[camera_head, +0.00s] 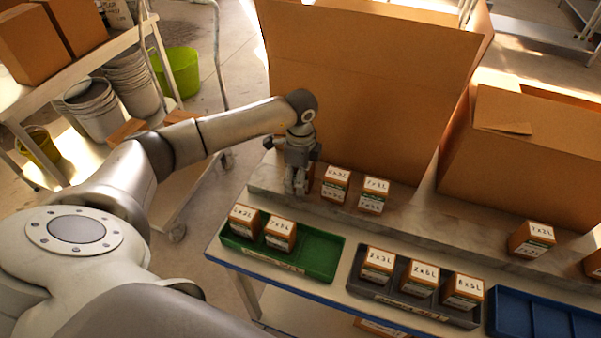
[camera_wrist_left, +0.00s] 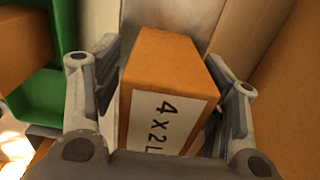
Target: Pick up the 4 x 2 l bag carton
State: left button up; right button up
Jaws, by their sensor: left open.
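The 4 x 2 L bag carton (camera_wrist_left: 165,90) is an orange-brown box with a white label reading "4 X 2 L". In the left wrist view it stands between the two fingers of my left gripper (camera_wrist_left: 168,85). The fingers are open, one on each side of it; I cannot tell whether either touches it. In the head view my left gripper (camera_head: 298,184) points down at the left end of the raised shelf and hides most of this carton. My right gripper is not in view.
Two similar cartons (camera_head: 335,184) (camera_head: 373,195) stand just right of the gripper on the shelf (camera_head: 430,222). In front are a green tray (camera_head: 318,254) with two cartons, a dark grey tray (camera_head: 396,295) with three, and a blue tray (camera_head: 540,322). A large cardboard box (camera_head: 370,90) rises close behind.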

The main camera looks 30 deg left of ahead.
pick_arm(q)
jog(key=shift+r, duration=0.1)
jog(key=c, duration=1.2)
